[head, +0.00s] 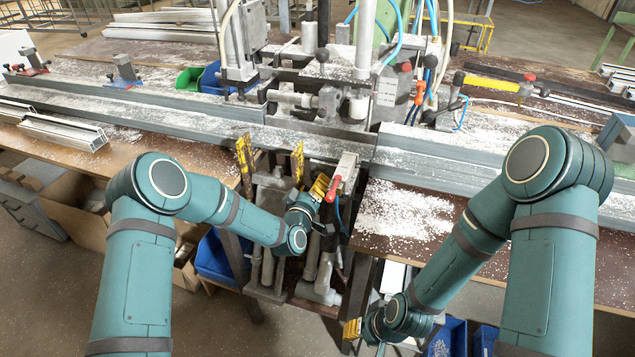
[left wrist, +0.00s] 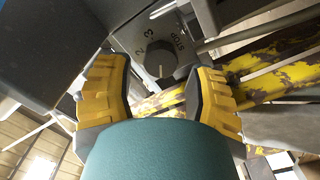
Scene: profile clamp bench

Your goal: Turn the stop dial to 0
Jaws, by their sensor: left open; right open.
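The stop dial (left wrist: 160,62) is a dark round knob on a grey plate in the left wrist view. A light line marks its lower side. The digits 2 and 3 and the word STOP show above it; no 0 can be made out, and I cannot tell which mark the line points to. My left gripper (left wrist: 158,88) is open, with one yellow finger on each side of the dial and gaps visible. In the head view the left gripper (head: 320,186) is at the bench front; the dial is hidden there. My right gripper (head: 352,328) is low, below the bench edge.
A red-handled lever (head: 334,188) stands close to my left gripper. Worn yellow bars (left wrist: 270,62) run just right of the dial. The long grey profile rail (head: 180,112) crosses the bench behind. Blue bins (head: 446,338) stand low near my right gripper.

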